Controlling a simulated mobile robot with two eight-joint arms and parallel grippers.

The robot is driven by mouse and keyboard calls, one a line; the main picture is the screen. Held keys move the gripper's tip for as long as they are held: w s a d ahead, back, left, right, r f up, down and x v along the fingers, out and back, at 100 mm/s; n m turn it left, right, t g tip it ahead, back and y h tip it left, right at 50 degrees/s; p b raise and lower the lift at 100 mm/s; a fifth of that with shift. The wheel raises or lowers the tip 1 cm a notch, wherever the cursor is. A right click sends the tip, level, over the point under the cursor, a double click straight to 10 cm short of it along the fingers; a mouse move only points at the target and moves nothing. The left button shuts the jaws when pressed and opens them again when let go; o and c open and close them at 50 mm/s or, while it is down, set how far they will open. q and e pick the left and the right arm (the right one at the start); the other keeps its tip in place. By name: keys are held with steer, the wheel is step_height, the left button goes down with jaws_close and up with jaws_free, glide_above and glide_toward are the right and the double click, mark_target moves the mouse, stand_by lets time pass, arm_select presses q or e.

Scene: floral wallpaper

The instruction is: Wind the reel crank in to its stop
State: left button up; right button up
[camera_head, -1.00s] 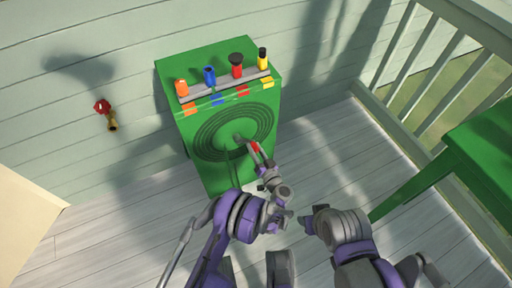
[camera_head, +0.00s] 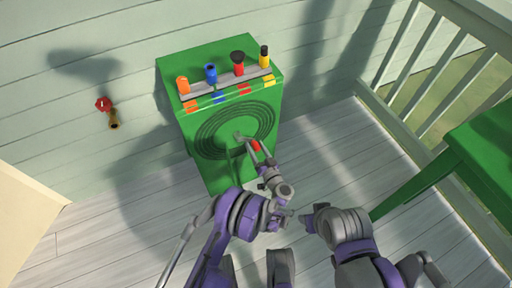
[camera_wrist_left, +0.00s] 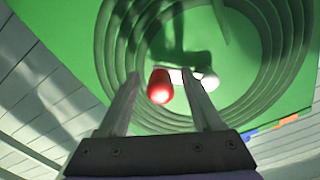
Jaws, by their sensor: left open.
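The reel is a green box (camera_head: 215,173) against the wall, with a coiled green hose ring on its front. Its crank has a red knob (camera_head: 256,146), which also shows in the left wrist view (camera_wrist_left: 160,87), joined by a pale crank arm (camera_wrist_left: 182,76) to the hub at the coil's middle. My left gripper (camera_head: 256,149) is at the knob. In the left wrist view its two fingers (camera_wrist_left: 160,78) are open, one on each side of the knob, with gaps visible.
Orange, blue, red and yellow nozzles stand in a grey rack (camera_head: 228,88) on top of the box. A red-handled tap (camera_head: 104,105) is on the wall at left. A green table (camera_head: 470,150) and a pale railing (camera_head: 405,130) are at right. Floorboards between are clear.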

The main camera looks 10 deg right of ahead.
arm_select(q)
steer(key=p+v, duration=0.2)
steer(key=v, duration=0.8)
steer(key=shift+s+d, duration=0.15)
steer(key=shift+s, duration=0.25)
